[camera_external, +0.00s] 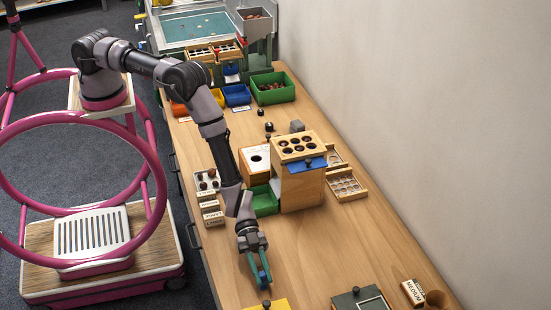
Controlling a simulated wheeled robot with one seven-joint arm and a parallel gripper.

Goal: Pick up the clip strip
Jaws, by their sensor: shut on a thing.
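My gripper (261,270) is at the lower middle, pointing down over the bare front part of the wooden table. Its teal fingers are shut on a small, thin blue piece (264,281), which looks like the clip strip. Most of the strip is hidden by the fingers or too small to make out. I cannot tell whether it still touches the table.
A wooden box with holes (300,185) and a green bin (265,201) stand behind. Table (330,240) between is clear.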

